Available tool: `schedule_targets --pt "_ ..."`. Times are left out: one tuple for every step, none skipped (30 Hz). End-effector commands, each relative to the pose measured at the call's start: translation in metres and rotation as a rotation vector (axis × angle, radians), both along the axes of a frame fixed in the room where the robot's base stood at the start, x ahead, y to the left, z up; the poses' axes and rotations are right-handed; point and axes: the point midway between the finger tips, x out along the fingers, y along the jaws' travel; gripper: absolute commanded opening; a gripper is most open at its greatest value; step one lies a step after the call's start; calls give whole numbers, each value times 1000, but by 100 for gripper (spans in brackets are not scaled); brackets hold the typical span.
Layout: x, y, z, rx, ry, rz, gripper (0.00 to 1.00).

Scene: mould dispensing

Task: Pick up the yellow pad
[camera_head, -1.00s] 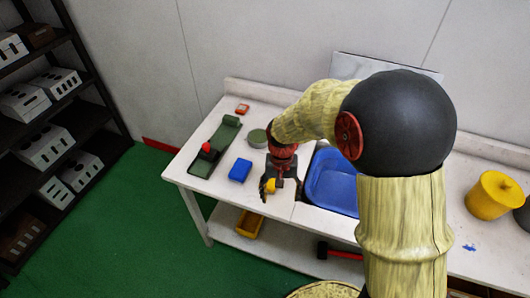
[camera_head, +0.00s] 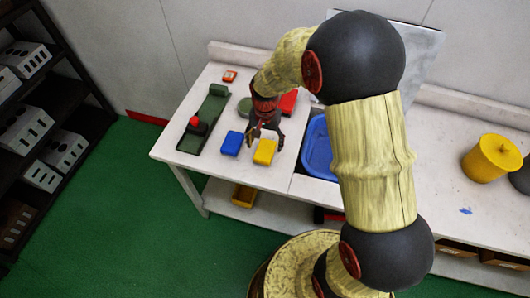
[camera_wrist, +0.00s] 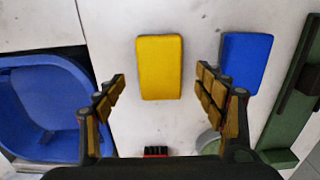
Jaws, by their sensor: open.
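The yellow pad (camera_head: 264,152) lies flat on the white table, near its front edge, just right of the blue pad (camera_head: 232,143). My gripper (camera_head: 265,137) is open and empty above the table, at the pad's back side. In the wrist view the yellow pad (camera_wrist: 160,67) lies ahead of the fingertips, roughly centred between them. My open fingers (camera_wrist: 161,78) stand apart on either side, and the blue pad (camera_wrist: 245,62) is just beyond the right finger.
A blue basin (camera_head: 317,150) is set in the table right of my gripper. A green device with a red knob (camera_head: 195,122) stands at the left. A red block (camera_head: 289,102) lies behind my gripper. A yellow pot (camera_head: 490,158) stands far right.

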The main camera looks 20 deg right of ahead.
Motion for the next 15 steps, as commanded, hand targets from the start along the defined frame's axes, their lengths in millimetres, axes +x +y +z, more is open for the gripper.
schedule_targets --pt "-1 0 -9 0 4 0 70" --pt "-1 0 -14 0 5 0 70" --pt "-1 0 -20 0 5 0 70" --pt "0 0 -24 0 4 1 70" --pt "0 0 -29 0 4 1 70" --pt "0 0 -34 0 4 1 70" --pt "0 0 -38 0 4 1 70" --pt "0 0 -41 0 4 1 70" --pt "0 0 -43 0 3 1 70" --pt "0 0 -44 0 2 1 70" --pt "1 0 -45 0 1 1 70" --pt "1 0 -44 0 1 1 70" --pt "1 0 -44 1 1 1 70" --pt "1 0 -44 1 1 1 70" --pt "1 0 -44 0 1 1 70"
